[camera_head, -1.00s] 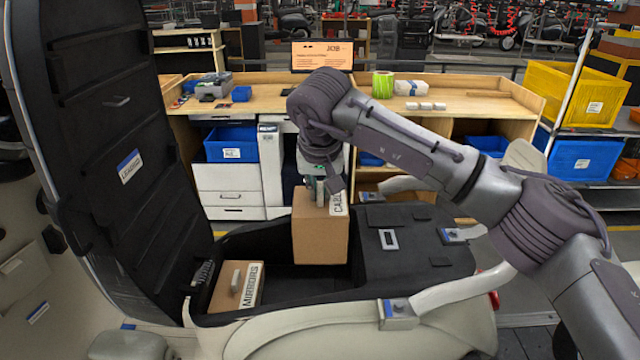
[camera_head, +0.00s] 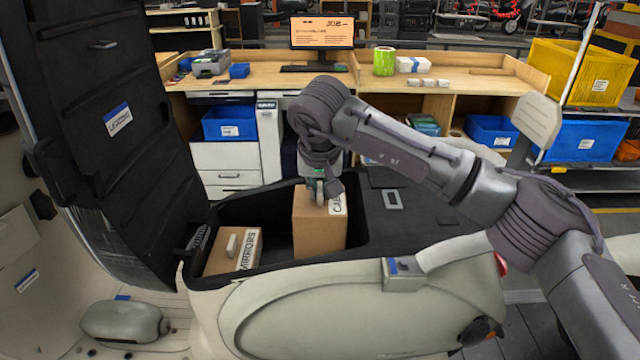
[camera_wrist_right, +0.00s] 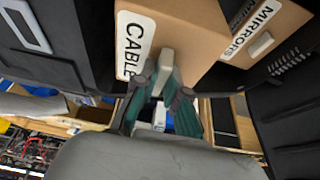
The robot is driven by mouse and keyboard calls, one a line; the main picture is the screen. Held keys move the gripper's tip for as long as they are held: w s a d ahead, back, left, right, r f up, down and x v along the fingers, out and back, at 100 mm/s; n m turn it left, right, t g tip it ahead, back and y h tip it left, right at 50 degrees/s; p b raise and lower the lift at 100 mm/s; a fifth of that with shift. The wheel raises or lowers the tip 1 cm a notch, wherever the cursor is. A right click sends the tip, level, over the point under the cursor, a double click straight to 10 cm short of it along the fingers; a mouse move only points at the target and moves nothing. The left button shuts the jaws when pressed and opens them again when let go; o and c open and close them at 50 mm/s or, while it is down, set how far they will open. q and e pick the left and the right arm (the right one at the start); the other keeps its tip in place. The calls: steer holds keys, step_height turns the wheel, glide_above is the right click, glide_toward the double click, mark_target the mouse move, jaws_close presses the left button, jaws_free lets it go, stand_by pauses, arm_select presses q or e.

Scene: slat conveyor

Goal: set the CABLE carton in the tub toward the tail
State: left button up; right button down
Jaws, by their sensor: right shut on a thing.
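The CABLE carton (camera_head: 319,222) is a brown box with a white label, upright in the right part of the black tub (camera_head: 274,193) under the scooter's raised seat. My right gripper (camera_head: 320,190) is above it, shut on the tab on its top. In the right wrist view my right gripper (camera_wrist_right: 162,88) pinches that tab beside the CABLE label of the carton (camera_wrist_right: 180,25). The carton's lower part is inside the tub; whether its bottom touches the floor is hidden. The MIRRORS carton (camera_head: 226,262) lies in the tub's left part. My left gripper is not in view.
The raised black seat (camera_head: 110,110) stands at the left. A black deck (camera_head: 400,215) with a latch adjoins the tub at the right. A wooden workbench (camera_head: 300,82) with a monitor (camera_head: 321,33) is behind. A gap separates the two cartons.

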steer(key=shift+f+b, duration=2.1)
steer(key=shift+f, duration=1.25)
steer(key=shift+s, duration=0.1)
steer(key=shift+f+b, duration=0.2)
steer(key=shift+b, duration=0.15)
steer(key=shift+f, duration=0.35)
steer(key=c, duration=1.1)
jaws_free()
steer(key=shift+c, duration=0.2)
